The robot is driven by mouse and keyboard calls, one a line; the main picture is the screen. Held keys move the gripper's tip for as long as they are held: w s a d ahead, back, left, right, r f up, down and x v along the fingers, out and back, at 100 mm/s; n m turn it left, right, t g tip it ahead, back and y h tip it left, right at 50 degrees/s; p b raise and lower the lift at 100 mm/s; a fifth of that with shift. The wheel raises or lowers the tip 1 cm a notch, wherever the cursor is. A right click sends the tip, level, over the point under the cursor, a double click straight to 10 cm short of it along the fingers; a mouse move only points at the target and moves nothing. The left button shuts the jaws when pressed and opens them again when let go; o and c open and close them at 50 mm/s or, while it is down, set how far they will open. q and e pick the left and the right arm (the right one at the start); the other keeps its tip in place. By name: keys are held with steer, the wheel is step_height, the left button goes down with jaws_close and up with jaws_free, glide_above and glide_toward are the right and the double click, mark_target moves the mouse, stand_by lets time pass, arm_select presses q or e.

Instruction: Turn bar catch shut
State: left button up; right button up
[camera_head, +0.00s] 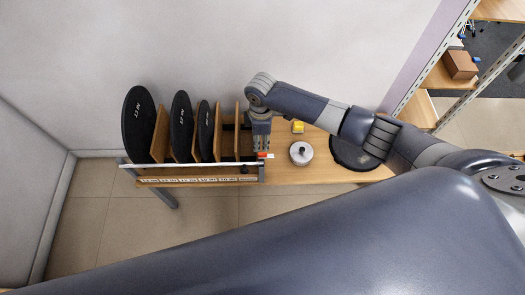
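A grey bar (190,164) runs along the front of a wooden rack with upright dividers on the bench. A small red and white piece (266,155), which may be the bar's catch, is at the bar's right end. My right gripper (261,146) points down right beside this piece, at the rack's right end. I cannot tell whether its fingertips touch it or how far apart they are. My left gripper is out of view.
Black round pads (138,122) stand between the dividers. On the wooden bench (285,177) are a yellow item (298,127), a silver round object with a dark knob (301,154) and a dark disc (345,157). A wall is close behind; shelves stand at right.

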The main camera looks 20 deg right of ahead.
mark_target(266, 155)
steer(key=f, duration=1)
steer(key=shift+w+d+f+b, duration=0.3)
steer(key=shift+w+d+b, duration=0.05)
steer(key=shift+d, duration=0.05)
jaws_close()
